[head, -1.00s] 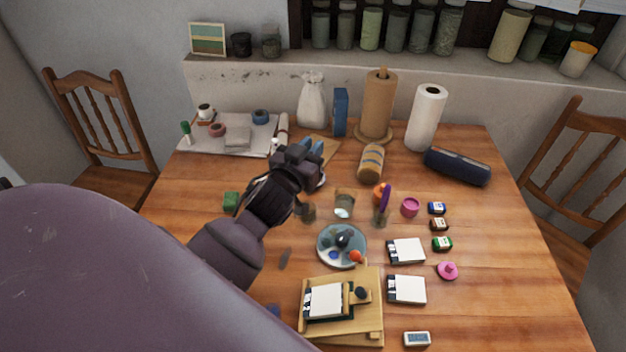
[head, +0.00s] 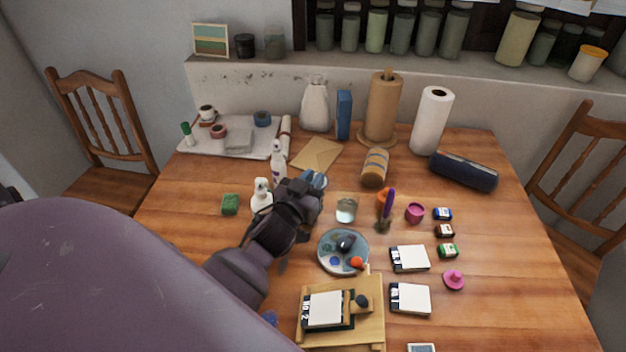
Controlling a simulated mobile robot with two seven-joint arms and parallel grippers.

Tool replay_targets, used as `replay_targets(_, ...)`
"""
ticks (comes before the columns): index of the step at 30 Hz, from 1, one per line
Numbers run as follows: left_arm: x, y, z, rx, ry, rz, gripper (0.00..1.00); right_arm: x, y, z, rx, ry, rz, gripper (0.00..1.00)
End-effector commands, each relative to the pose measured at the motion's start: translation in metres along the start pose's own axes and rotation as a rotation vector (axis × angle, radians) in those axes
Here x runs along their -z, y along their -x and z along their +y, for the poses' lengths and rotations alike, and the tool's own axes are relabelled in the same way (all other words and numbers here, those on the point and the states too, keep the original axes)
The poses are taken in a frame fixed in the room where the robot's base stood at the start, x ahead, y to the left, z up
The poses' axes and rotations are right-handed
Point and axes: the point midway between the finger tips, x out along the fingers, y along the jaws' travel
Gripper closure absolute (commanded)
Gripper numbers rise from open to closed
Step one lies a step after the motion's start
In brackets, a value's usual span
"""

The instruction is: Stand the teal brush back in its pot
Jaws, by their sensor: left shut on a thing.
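My left gripper (head: 316,181) is over the middle of the table, left of the glass jar (head: 346,210), seen from behind and above. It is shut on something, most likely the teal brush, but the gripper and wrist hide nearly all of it. No teal brush shows clearly elsewhere on the table. A small dark pot (head: 383,227) with a purple brush (head: 389,203) upright in it stands right of the jar. Whether another small pot is behind my wrist cannot be seen. My right gripper is not in view.
A round paint palette (head: 332,262) and a wooden board (head: 371,326) lie in front. Small paint jars (head: 442,214) and white pads (head: 411,298) are to the right.

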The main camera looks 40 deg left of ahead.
Motion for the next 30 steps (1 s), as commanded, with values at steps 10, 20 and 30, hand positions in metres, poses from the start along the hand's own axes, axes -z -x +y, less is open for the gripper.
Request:
replay_targets(10, -0.003, 0.0, 0.0, -0.001, 0.0, 0.0, 0.58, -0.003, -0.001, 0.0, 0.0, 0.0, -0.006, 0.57)
replay_targets(20, 0.001, 0.0, 0.0, 0.0, -0.001, 0.001, 0.58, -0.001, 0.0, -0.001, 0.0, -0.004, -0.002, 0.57)
replay_targets(30, -0.001, 0.043, 0.0, 0.001, 0.002, -0.004, 0.58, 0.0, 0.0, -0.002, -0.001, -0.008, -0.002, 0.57)
